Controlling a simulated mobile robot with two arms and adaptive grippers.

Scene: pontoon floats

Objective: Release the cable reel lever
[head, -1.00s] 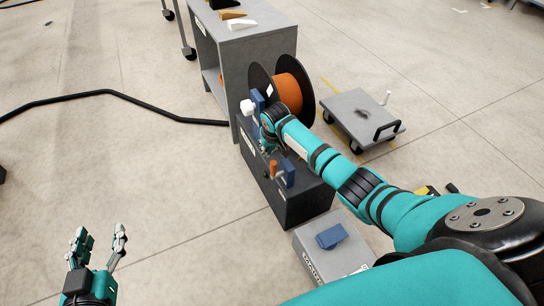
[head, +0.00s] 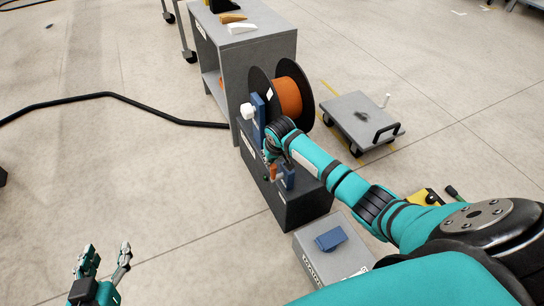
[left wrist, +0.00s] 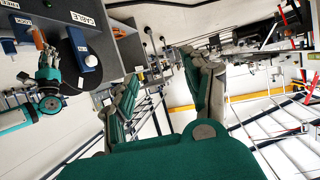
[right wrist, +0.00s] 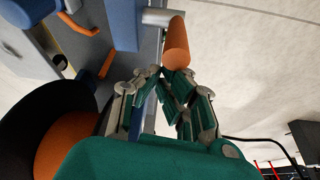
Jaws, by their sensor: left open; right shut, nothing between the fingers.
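The cable reel (head: 289,98), an orange drum between black flanges, stands on a dark grey box (head: 300,205). An orange lever grip (head: 273,171) shows at the box's front; it appears large in the right wrist view (right wrist: 177,45). My right gripper (head: 269,155) is shut and empty, its fingertips close to the grip; I cannot tell whether they touch. Fingers and arm hide part of the mechanism. The right gripper also shows in the left wrist view (left wrist: 47,72). My left gripper (head: 106,258) is open and empty over bare floor, far from the reel.
A grey cabinet (head: 240,60) stands behind the reel. A blue post (head: 258,118) with a white knob (head: 247,108) rises beside it. A grey cart (head: 358,120) is to the right, and a grey case (head: 320,262) is in front. A black cable (head: 100,94) crosses the floor.

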